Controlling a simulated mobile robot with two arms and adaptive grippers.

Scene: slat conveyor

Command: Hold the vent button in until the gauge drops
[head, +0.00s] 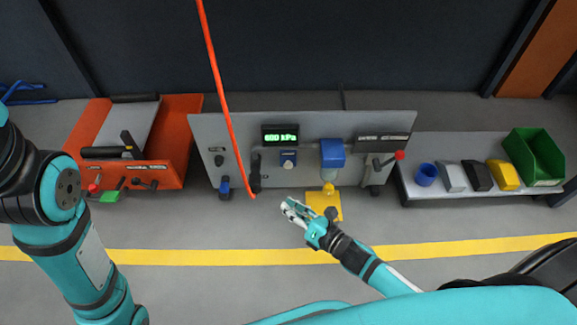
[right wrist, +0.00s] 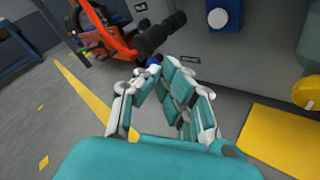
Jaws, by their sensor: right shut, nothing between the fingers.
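The gauge (head: 281,137) is a black display with green digits on the grey panel; it reads about 600 kPa, the middle digit being hard to read. Below it is a small blue housing with a pale round button (head: 288,159), which looks like the vent button. The button also shows at the top of the right wrist view (right wrist: 218,17), with nothing touching it. My right gripper (head: 287,206) is shut and empty, below the button in the head view and apart from the panel. It also shows in the right wrist view (right wrist: 160,72). My left gripper is out of view.
An orange hose (head: 217,85) hangs in front of the grey panel (head: 222,130), left of the button. A black lever (head: 255,172) and a blue dispenser-like box (head: 332,153) flank the button. A yellow plate (head: 330,208) lies near my right gripper. A side shelf (head: 440,197) holds several items.

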